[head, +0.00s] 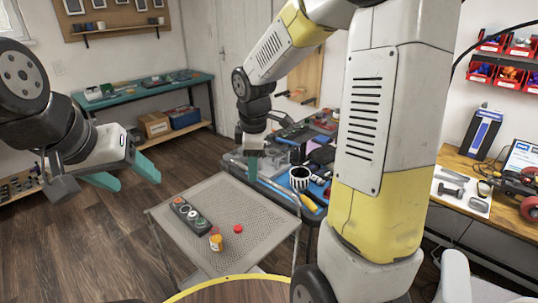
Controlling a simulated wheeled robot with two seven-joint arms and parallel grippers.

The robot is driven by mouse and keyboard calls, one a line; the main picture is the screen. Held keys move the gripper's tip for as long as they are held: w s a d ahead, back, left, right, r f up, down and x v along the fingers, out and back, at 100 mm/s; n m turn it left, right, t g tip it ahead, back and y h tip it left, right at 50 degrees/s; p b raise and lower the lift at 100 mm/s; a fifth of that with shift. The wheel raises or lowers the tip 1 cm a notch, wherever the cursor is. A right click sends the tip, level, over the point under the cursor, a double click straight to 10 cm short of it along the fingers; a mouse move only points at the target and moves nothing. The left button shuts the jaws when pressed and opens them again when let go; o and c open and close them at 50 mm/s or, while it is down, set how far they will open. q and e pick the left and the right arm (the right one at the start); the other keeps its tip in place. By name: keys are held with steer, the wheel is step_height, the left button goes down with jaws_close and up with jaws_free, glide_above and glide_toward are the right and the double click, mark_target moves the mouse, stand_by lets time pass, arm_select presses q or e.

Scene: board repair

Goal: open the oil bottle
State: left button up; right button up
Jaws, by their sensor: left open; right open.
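A small orange bottle (217,242), which looks like the oil bottle, stands on the perforated grey table near its front. Its top is too small to read clearly. A small red round piece (238,229), maybe a cap, lies on the table just right of it, apart from it. My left gripper (126,173) is open and empty, left of the table and well away from the bottle. My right gripper (252,168) is open and points down beyond the bottle, near the table's far right corner; its fingers overlap in this view.
A dark tray (180,207) with several round parts lies left of the bottle. The right of the perforated table (255,205) is clear. A cluttered cart (310,190) stands behind it. A wooden workbench (458,163) is at right, and a teal bench (190,87) at the back wall.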

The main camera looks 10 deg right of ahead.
steer(key=s+d+r+m+t+y, duration=0.1)
steer(key=s+d+r+m+t, duration=0.1)
steer(key=s+r+m, duration=0.4)
steer(key=s+d+r+m+t+y, duration=0.1)
steer(key=s+r+m+t, duration=0.1)
steer(key=s+r+m, duration=0.4)
steer(key=s+m, duration=0.3)
steer(key=s, duration=0.2)
steer(key=shift+s+d+r, duration=0.2)
steer(key=shift+s+d, duration=0.1)
steer(key=shift+d, duration=0.05)
